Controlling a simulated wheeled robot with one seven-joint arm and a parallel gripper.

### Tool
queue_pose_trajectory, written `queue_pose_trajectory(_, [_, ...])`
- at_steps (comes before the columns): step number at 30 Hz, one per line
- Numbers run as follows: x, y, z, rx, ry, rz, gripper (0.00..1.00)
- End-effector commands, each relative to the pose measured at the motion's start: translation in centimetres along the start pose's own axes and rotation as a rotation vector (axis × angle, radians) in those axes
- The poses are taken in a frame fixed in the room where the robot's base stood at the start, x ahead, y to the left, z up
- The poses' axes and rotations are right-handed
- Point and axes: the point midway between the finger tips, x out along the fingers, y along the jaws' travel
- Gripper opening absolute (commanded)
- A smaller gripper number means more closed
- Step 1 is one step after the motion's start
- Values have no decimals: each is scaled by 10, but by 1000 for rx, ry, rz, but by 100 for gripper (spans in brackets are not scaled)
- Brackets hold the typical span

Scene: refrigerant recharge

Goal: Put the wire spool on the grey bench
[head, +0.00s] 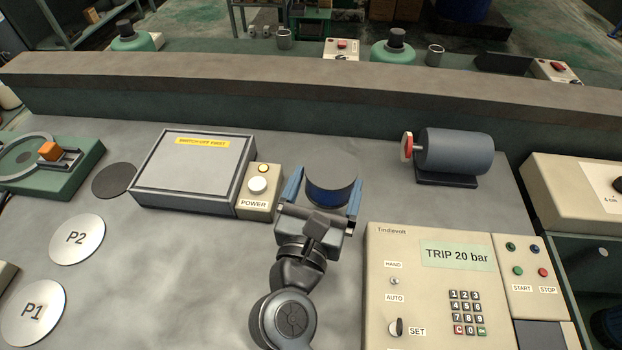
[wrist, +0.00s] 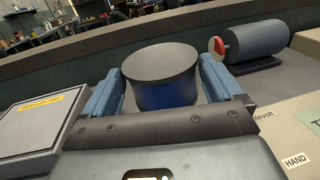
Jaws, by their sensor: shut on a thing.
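The wire spool (head: 331,192) is a short dark cylinder with a blue band around its side; it also shows in the wrist view (wrist: 160,80). My gripper (head: 326,182) is shut on it, one blue finger on its left and one on its right. The spool looks upright, and its flat dark top is visible in the wrist view. It is over the grey bench (head: 200,260), close to the surface. I cannot tell whether its underside touches the bench, because the gripper hides the lower edge.
A grey box with a yellow label (head: 195,165) and the POWER box (head: 258,190) stand just left of the gripper. The TRIP 20 bar panel (head: 430,290) is close on the right. A grey motor (head: 455,152) lies at the back right. Bench behind the spool is clear.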

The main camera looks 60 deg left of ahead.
Motion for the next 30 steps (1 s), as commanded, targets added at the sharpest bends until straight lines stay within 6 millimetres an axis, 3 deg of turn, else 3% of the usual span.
queue_pose_trajectory(6, [43, 16, -29, 1, -3, 1, 40])
queue_pose_trajectory(12, [72, 26, -46, 0, -3, 1, 40])
queue_pose_trajectory(17, [80, 28, -51, 0, -2, 1, 40])
queue_pose_trajectory(24, [81, 28, -83, -1, -1, 0, 40])
queue_pose_trajectory(30, [81, 28, -90, 1, -3, 0, 40])
